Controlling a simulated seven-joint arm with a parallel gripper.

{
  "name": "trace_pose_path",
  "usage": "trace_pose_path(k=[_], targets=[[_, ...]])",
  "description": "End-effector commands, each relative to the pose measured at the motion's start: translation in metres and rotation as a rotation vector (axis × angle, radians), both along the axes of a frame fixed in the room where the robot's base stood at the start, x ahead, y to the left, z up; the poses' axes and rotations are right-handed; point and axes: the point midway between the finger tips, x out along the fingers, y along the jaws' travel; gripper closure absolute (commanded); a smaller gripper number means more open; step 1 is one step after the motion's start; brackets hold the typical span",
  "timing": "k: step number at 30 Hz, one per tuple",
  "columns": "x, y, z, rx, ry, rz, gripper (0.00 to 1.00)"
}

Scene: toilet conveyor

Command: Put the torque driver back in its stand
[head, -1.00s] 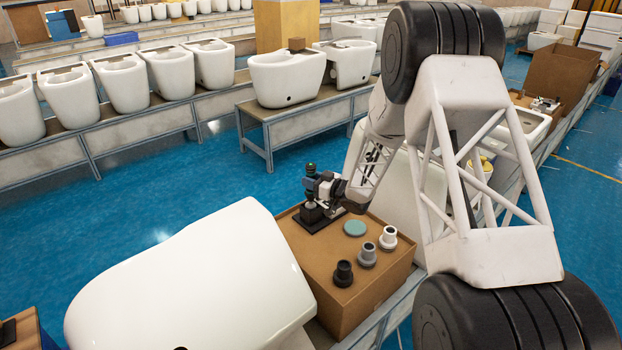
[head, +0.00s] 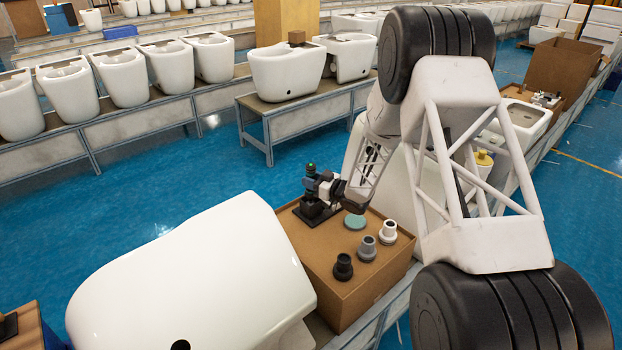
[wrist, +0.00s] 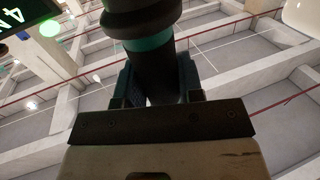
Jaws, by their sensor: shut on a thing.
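The torque driver (head: 310,171) is a dark upright tool with a green band near its top, in the middle of the head view. My gripper (head: 318,186) is shut on it from the right. In the wrist view the driver (wrist: 152,65) rises dark with a teal band between the fingers of my gripper (wrist: 152,92). The black stand (head: 315,214) sits on the cardboard box's far left corner, directly below the driver. The driver's lower end is at the stand's top; whether it is seated inside cannot be told.
The cardboard box (head: 330,278) also carries a teal disc (head: 355,222), a black fitting (head: 342,267), a grey fitting (head: 366,248) and a light fitting (head: 388,232). A white toilet (head: 190,280) stands close on the left. Another white form is behind my arm.

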Motion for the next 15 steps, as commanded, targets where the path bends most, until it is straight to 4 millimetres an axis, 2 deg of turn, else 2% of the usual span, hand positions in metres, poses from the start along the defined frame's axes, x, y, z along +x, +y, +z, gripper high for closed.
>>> trace_pose_path(k=[15], targets=[[0.000,0.000,-0.012,0.000,-0.001,0.000,0.98]])
